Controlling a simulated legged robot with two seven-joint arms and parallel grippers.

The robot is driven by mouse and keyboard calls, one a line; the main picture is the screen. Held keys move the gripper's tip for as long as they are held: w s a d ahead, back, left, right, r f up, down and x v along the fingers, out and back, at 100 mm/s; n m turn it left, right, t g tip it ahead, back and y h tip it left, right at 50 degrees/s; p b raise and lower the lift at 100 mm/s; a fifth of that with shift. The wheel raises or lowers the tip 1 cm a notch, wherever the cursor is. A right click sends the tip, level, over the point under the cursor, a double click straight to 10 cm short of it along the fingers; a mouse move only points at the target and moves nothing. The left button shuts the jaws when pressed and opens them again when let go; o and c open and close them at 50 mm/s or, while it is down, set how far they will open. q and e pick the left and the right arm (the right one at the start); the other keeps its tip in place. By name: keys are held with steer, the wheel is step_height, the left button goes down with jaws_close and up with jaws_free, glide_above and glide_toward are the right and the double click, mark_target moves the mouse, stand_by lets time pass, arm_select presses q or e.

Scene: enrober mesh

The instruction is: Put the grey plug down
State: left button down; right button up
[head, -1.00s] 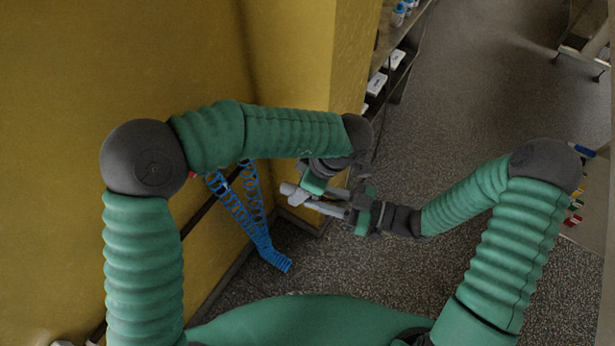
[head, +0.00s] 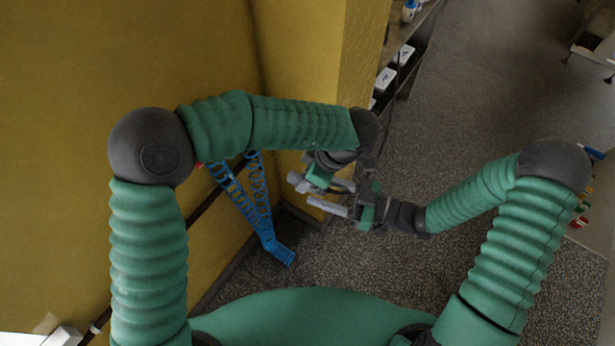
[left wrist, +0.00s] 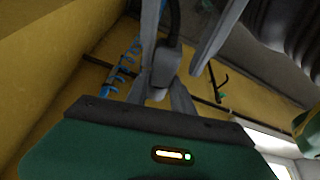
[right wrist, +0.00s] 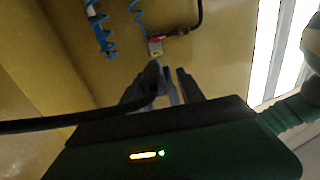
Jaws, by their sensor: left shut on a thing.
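In the head view this gripper (head: 320,177) hangs at the end of the left arm, and the plug is hard to make out. My right gripper (head: 303,191) reaches in from the right, close to the left one.
A yellow wall (head: 60,90) and a yellow pillar (head: 310,60) stand close on the left and ahead. A blue coiled hose (head: 262,225) hangs by the wall. A shelf (head: 425,35) with small items stands behind the pillar. Speckled floor (head: 480,90) is open to the right.

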steer(key=shift+o, duration=0.9)
steer(key=shift+d, duration=0.1)
